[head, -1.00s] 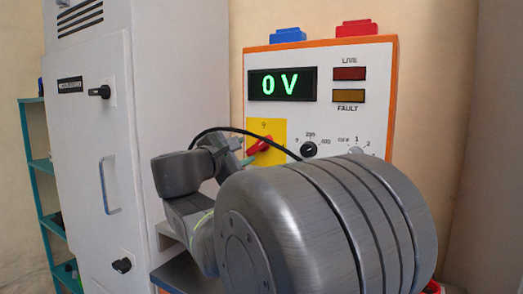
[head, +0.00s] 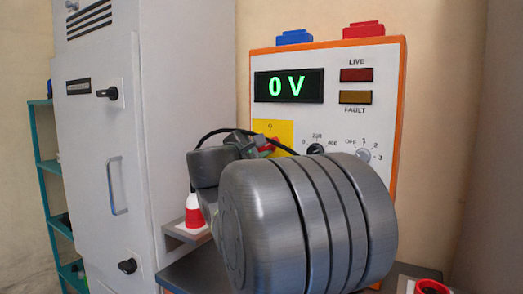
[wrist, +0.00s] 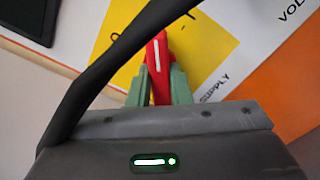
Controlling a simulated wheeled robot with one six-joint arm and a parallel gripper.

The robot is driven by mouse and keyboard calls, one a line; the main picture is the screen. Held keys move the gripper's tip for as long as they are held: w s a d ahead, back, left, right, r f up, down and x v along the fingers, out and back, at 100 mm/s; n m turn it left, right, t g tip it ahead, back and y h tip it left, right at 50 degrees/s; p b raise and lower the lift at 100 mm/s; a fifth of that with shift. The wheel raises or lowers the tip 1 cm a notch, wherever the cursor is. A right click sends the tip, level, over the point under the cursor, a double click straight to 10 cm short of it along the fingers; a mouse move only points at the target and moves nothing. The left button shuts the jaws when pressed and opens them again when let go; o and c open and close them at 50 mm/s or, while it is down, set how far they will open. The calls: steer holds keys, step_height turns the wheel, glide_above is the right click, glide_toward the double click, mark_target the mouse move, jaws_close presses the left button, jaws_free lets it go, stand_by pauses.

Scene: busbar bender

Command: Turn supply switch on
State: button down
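The supply switch is a red handle (head: 273,144) on a yellow plate (head: 287,131) at the left of the white, orange-edged panel (head: 338,55). In the wrist view the red handle (wrist: 157,60), with a white stripe, lies between the two green fingertips of my gripper (wrist: 159,88). The fingers look shut on its sides. The handle leans to the upper right relative to the panel. In the head view my gripper (head: 262,146) reaches the plate, and my arm hides part of it. The panel's display (head: 287,86) reads 0 V.
A black cable (wrist: 105,70) crosses the wrist view beside the fingers. Two knobs (head: 315,149) (head: 363,155) sit right of the switch. A tall grey cabinet (head: 100,140) stands left. A red-and-white object (head: 194,213) stands on a ledge behind my arm.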

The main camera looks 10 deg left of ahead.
steer(key=shift+f+b, duration=0.1)
steer(key=shift+b, duration=0.3)
steer(key=m+b, duration=0.5)
steer(key=b, duration=0.1)
steer(key=shift+f+m, duration=0.1)
steer(key=shift+m, duration=0.2)
steer(key=shift+m+b, duration=0.75)
steer(key=shift+m, duration=0.05)
steer(key=shift+r, duration=0.2)
steer(key=c, duration=1.3)
jaws_free()
